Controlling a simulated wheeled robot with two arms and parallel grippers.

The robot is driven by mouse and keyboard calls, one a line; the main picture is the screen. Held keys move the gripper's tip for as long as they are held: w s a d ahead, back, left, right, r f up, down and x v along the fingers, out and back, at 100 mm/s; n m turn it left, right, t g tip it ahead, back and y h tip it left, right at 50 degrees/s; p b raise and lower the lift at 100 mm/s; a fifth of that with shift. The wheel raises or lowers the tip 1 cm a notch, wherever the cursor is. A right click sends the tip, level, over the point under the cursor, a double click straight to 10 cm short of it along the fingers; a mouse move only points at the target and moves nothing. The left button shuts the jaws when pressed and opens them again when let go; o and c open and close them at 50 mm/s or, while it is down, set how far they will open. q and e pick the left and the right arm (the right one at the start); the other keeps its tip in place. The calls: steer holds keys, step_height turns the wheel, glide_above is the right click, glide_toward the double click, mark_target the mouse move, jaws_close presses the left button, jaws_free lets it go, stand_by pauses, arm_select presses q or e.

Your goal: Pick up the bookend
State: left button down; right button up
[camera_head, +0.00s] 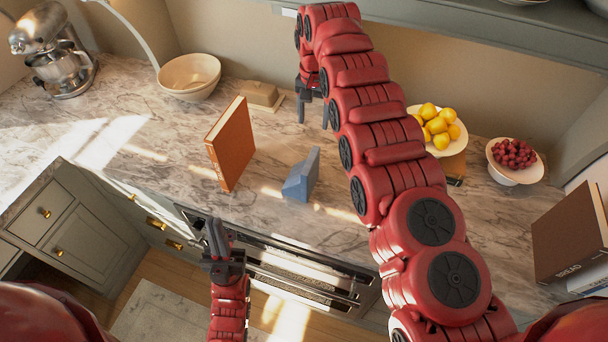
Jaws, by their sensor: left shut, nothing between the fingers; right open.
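The bookend appears to be the blue-grey wedge-shaped block (301,178) standing on the marble counter near its front edge. My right gripper (313,108) is open and empty, its fingers pointing down over the back of the counter, behind the block and apart from it. My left gripper (217,238) is shut and empty in front of the counter edge, to the lower left of the block. Neither gripper touches the block.
An orange book (231,144) stands upright left of the block. A beige butter dish (263,95), a bowl (189,76) and a stand mixer (58,60) are further back. Lemons (437,124), a bowl of red fruit (514,156) and a brown book (568,232) are at right.

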mark_target(310, 160)
step_height(310, 160, down, 12)
steer(key=b, duration=1.1)
steer(key=shift+s, duration=0.15)
steer(key=shift+f, duration=0.15)
steer(key=shift+s+f, duration=0.1)
steer(key=shift+f, duration=0.45)
steer(key=f, duration=0.1)
steer(key=p, duration=0.1)
steer(key=f+p, duration=0.1)
steer(key=shift+s+a+f, duration=0.1)
steer(key=shift+a+f, duration=0.15)
steer(key=shift+f, duration=0.55)
jaws_close()
